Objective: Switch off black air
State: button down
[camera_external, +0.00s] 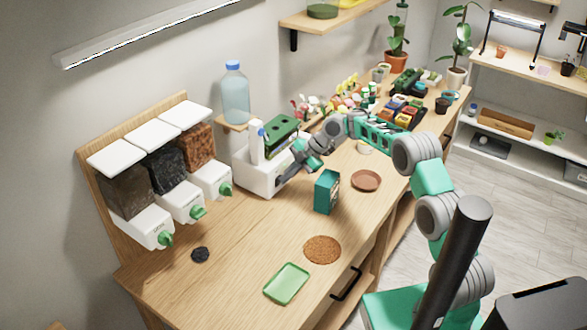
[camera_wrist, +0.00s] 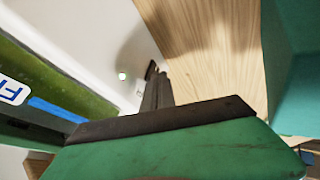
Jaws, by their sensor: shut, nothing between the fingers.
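My gripper (camera_external: 284,178) is at the right side of a white appliance (camera_external: 250,178) on the bench, low by its base. In the wrist view my dark fingers (camera_wrist: 155,70) are together and empty, close to a white curved surface with a small bright round spot (camera_wrist: 122,76). I cannot tell whether they touch it. The appliance carries a green box (camera_external: 283,136) and a white bottle-like part (camera_external: 257,142). A black-filled dispenser (camera_external: 166,168) is in the middle of three on the wall panel, with a green knob (camera_external: 198,212). No part is clearly marked as black air.
A teal carton (camera_external: 327,192) stands close right of my gripper. A brown saucer (camera_external: 366,181), brown round mat (camera_external: 322,249), green tray (camera_external: 287,284) and small black pile (camera_external: 200,254) lie on the bench. A blue bottle (camera_external: 235,95) stands behind the appliance. The front left bench is mostly clear.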

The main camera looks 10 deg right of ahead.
jog(key=shift+w+a+r, duration=0.1)
jog(key=shift+w+a, duration=0.1)
jog(key=shift+r, duration=0.1)
jog(key=shift+r+p, duration=0.4)
jog(key=shift+r, duration=0.3)
jog(key=shift+r, duration=0.1)
jog(key=a+r+p+v, duration=0.1)
jog(key=p+v, duration=0.5)
jog(key=v, duration=0.3)
jog(key=shift+w+r, duration=0.3)
jog(key=shift+w, duration=0.35)
jog(key=shift+d+r, duration=0.1)
